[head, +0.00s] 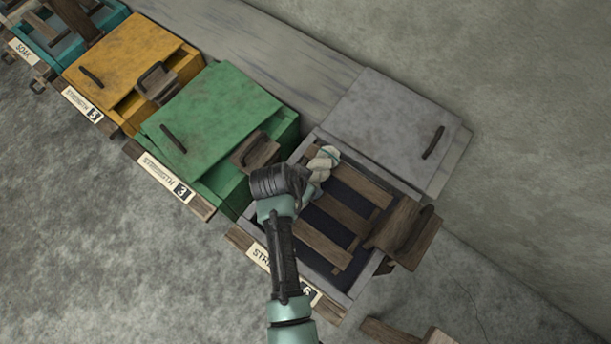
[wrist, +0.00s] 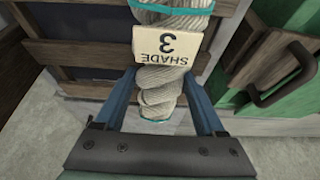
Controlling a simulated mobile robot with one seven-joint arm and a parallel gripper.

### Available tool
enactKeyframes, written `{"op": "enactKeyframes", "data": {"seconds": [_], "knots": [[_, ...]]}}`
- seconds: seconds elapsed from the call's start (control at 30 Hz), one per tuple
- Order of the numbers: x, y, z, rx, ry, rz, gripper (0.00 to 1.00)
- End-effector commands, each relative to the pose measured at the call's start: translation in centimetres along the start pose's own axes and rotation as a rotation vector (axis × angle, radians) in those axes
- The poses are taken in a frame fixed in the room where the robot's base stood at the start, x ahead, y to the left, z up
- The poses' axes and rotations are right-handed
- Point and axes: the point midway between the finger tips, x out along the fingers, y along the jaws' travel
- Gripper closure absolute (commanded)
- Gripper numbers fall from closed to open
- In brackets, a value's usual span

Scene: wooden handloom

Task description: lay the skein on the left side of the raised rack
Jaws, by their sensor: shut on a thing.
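The skein (head: 324,160) is a pale cream twisted hank. In the wrist view the skein (wrist: 160,85) has teal ties near both ends and a tag reading "SHADE 3". My gripper (head: 308,182) is shut on it, with a blue finger on either side in the wrist view. The rack (head: 322,234) is a set of brown wooden slats over the dark inside of the grey box. The skein is over the rack's upper left part in the head view. I cannot tell whether it touches the slats. My wrist hides part of the rack's left edge.
The grey box's lid (head: 385,125) is slid back behind the opening. A wooden handle bracket (head: 405,232) stands at the rack's right end. The green box (head: 215,115) and its bracket (head: 255,152) stand close on the left. A yellow box (head: 130,60) is farther left.

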Motion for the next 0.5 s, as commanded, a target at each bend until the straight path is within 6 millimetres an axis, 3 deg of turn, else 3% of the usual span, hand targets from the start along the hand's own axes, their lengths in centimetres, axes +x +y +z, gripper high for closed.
{"op": "enactKeyframes", "data": {"seconds": [0.27,0.3,0.4,0.5], "knots": [[0.09,-0.04,-0.02,0.000,0.001,-0.001,0.93],[0.09,-0.04,-0.02,0.000,0.001,-0.001,0.21],[0.09,-0.03,-0.01,0.000,0.001,0.000,0.03],[0.10,-0.02,0.01,0.000,0.001,0.000,0.00]]}}
